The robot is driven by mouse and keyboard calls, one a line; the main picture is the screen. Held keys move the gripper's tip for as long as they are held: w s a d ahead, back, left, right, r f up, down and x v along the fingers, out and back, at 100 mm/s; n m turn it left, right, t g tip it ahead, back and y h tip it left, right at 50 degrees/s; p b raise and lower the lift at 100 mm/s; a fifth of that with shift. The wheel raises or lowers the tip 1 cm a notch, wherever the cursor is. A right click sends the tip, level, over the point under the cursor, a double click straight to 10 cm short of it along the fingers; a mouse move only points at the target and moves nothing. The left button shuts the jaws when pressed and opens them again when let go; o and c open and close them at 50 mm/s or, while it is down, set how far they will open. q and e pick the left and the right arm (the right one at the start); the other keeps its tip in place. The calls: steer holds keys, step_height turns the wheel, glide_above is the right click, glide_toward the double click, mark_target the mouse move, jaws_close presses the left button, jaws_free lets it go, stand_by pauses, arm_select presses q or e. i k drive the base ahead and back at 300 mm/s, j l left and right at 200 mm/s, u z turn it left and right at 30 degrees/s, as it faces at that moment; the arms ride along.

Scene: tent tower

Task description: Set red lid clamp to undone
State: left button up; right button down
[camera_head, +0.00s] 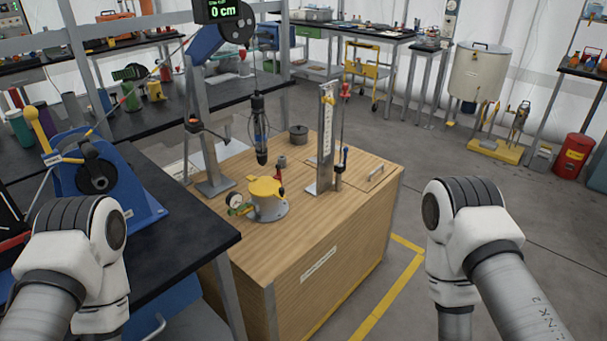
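A small grey pot (270,209) with a yellow lid (264,187) stands on the wooden cabinet top. A round dial gauge (236,202) sits on the pot's left side. Parts of my two arms show at the lower left and the lower right, both apart from the pot. Neither gripper is in view.
A dark bench (190,240) with a blue winch (110,185) stands at left.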

mark_target(278, 167)
steer(key=i+l+u, duration=0.15)
steer(key=u, duration=0.25)
steer(key=i+l+u, duration=0.1)
steer(key=l+u, duration=0.7)
steer(key=l, duration=0.65)
steer(key=i+l+u, duration=0.15)
steer(key=l, duration=0.45)
